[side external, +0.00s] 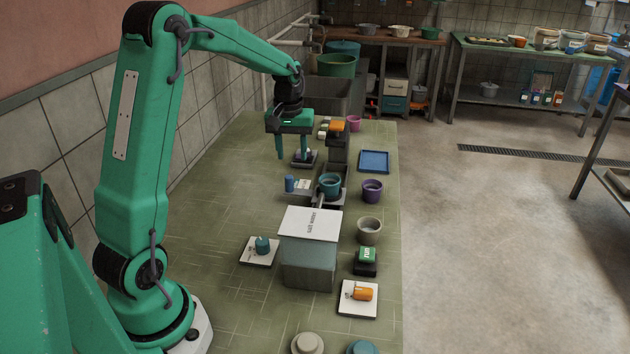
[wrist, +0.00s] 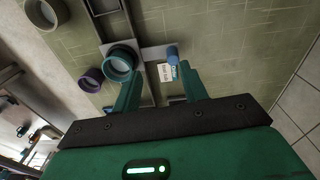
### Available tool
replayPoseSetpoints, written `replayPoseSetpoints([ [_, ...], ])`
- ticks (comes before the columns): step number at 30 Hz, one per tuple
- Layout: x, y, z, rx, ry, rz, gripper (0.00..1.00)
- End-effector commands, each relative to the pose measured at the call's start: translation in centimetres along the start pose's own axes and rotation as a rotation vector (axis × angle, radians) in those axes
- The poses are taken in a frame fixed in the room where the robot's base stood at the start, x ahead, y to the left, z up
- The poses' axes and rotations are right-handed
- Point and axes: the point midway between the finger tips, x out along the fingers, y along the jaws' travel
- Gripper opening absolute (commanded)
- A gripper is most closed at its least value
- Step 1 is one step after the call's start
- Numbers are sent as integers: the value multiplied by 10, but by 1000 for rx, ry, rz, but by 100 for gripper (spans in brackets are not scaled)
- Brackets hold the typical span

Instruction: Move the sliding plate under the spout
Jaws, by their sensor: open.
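A grey plate (side external: 298,196) sits at the dark rail, with an upright blue post (side external: 289,184) and a small printed card (side external: 303,185) at its left. A teal cup (side external: 330,184) is over the plate's right part. The blue post (wrist: 172,55), card (wrist: 167,72) and teal cup (wrist: 119,64) also show in the wrist view. A short grey pipe (side external: 320,201), seemingly the spout, reaches from the white-lidded box (side external: 310,262) toward the cup. My gripper (side external: 291,157) is open and empty, beyond and above the post; the post appears ahead of the fingertips (wrist: 157,75).
The dark rail (side external: 336,171) runs beyond the cup toward an orange-topped stand (side external: 338,127). A purple cup (side external: 372,190), beige cup (side external: 369,229) and blue tray (side external: 374,161) stand at right. The green table (side external: 235,190) is clear left of the post.

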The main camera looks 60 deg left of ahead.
Motion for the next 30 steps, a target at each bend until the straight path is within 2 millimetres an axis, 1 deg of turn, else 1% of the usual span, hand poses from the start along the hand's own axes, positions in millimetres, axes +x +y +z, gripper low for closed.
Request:
replayPoseSetpoints([
  [1, 10, -5, -8, -26, -15, -7, 43],
  [3, 19, -9, -16, -53, -27, -12, 43],
  [6, 29, -14, -24, -82, -40, -18, 43],
  [9, 34, -17, -28, -98, -46, -21, 43],
  [20, 40, -18, -29, -102, -50, -22, 43],
  [26, 56, -18, -28, -102, -50, -23, 43],
  [30, 73, -19, -27, -102, -51, -23, 43],
])
